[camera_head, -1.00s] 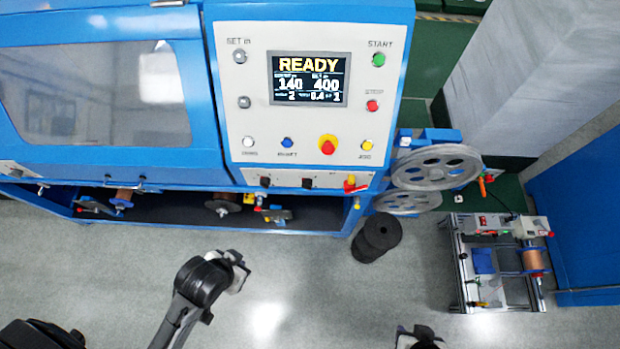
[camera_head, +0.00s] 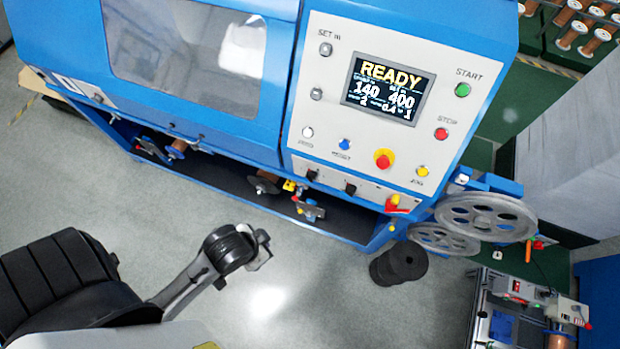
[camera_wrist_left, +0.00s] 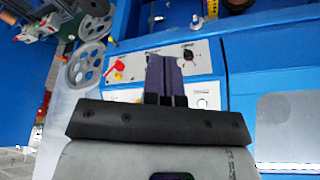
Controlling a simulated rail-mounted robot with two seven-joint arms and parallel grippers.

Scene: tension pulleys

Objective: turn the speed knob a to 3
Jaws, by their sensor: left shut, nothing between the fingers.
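The white control panel (camera_head: 390,100) of the blue machine has a lit display (camera_head: 388,88) reading READY, with 140 and 400 below. Two small black knobs, one on the left (camera_head: 311,175) and one on the right (camera_head: 350,189), sit on its lower strip; their labels and settings are too small to read, so I cannot tell which is speed knob a. My left gripper (camera_head: 262,250) is in front of the machine, below the panel and apart from it. In the left wrist view its fingers (camera_wrist_left: 165,72) are shut and empty, overlapping the panel strip, with a black knob (camera_wrist_left: 188,54) just beyond. My right gripper is not in view.
A red-handled switch (camera_head: 397,204) is at the strip's right end, and a red and yellow stop button (camera_head: 383,159) is above it. Grey pulleys (camera_head: 486,216) stick out at the machine's right. Black spools (camera_head: 399,263) stand on the floor. Open floor lies in front.

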